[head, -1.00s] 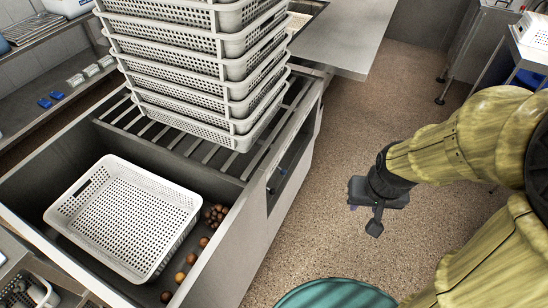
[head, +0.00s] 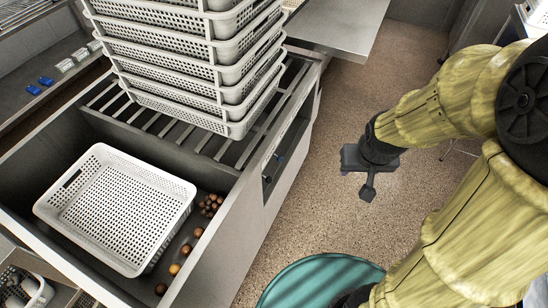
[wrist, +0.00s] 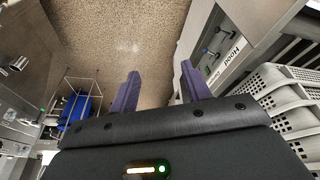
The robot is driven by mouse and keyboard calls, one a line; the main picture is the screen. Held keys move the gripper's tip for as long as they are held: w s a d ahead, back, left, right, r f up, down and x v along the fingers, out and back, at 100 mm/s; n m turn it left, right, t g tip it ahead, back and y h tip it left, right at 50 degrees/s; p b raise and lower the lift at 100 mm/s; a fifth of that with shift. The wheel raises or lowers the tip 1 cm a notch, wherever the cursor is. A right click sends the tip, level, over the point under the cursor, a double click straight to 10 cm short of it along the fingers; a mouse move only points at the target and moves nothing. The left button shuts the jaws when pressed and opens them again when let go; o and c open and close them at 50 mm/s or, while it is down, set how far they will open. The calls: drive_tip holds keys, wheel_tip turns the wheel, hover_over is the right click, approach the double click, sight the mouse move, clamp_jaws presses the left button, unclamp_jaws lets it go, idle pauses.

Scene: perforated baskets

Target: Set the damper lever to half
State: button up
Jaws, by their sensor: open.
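A panel (wrist: 218,45) with printed words, of which "Hood" is readable, shows at the upper right in the wrist view. A small dark lever-like part (wrist: 209,53) sticks out from it; its setting cannot be read. In the head view, a recessed panel with a small dark part (head: 268,179) is on the side of the grey counter, too small to make out. My gripper (wrist: 160,78) is open and empty, with two purple fingers apart. In the head view my gripper (head: 368,190) hangs over the floor, to the right of the panel and apart from it.
A tall stack of white perforated baskets (head: 190,75) stands on a slatted rack. Another white basket (head: 110,210) sits in the sink, with several round brown items (head: 175,268) beside it. A teal round object (head: 320,280) is at the bottom. Speckled floor (head: 315,190) lies open between counter and arm.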

drive_tip(key=w+a+f+n+t+y+b, duration=0.1)
drive_tip(key=w+f+n+t+y+b, duration=0.25)
drive_tip(key=w+f+b, duration=0.85)
drive_tip(key=w+a+f+n+t+y+b, duration=0.2)
drive_tip(key=w+f+n+t+b, duration=0.2)
drive_tip(key=w+f+b, duration=0.85)
drive_tip(key=n+g+y+b, duration=0.3)
drive_tip(key=n+y+b, duration=0.4)
drive_tip(key=y+b, duration=0.55)
approach(279, 158)
drive_tip(key=s+d+h+b, duration=0.1)
drive_tip(key=s+d+h, duration=0.1)
drive_tip(key=d, duration=0.2)
drive_tip(key=shift+w+d+r, duration=0.1)
drive_tip(key=shift+d+r, duration=0.1)
drive_tip(key=shift+r, duration=0.25)
drive_tip(key=shift+a, duration=0.1)
drive_tip(key=b+x, duration=0.5)
drive_tip(key=x, duration=1.2)
drive_tip(key=shift+a+r+b, duration=0.1)
drive_tip(key=shift+a+b, duration=0.1)
drive_tip(key=shift+b, duration=0.2)
